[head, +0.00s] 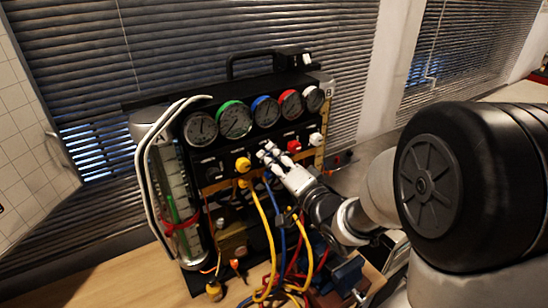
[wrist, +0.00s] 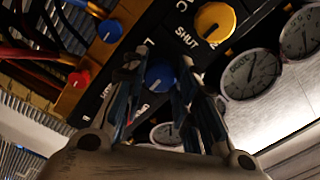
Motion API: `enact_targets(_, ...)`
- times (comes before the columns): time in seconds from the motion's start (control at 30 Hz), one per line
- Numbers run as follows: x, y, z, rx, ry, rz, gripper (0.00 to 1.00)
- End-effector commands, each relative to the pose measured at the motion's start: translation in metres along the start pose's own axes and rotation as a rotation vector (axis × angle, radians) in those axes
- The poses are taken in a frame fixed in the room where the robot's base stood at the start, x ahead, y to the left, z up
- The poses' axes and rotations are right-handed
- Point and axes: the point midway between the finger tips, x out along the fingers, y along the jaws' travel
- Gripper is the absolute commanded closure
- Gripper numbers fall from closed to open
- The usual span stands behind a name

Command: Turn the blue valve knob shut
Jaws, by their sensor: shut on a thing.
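The gauge rig (head: 210,165) stands on a wooden surface, with a row of round gauges along its top. The blue valve knob (wrist: 160,77) sits on the rig's black panel and shows between my fingers in the wrist view. My gripper (wrist: 158,85) is shut on the blue knob, one finger on each side. In the head view my gripper (head: 272,156) reaches the panel from the right and hides the knob. The word SHUT is printed beside the knob in the wrist view.
A yellow knob (wrist: 215,22) is beside the blue one; it also shows in the head view (head: 243,165). A red knob (head: 293,145) and a white knob (head: 315,139) are to the right. Yellow, blue and red hoses (head: 265,225) hang below the panel.

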Motion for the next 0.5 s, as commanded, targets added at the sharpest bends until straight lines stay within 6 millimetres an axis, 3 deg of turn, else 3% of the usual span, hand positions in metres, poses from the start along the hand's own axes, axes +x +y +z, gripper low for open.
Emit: enact_targets(0.5,0.0000,-0.0001,0.0003,0.046,0.000,-0.001,0.97)
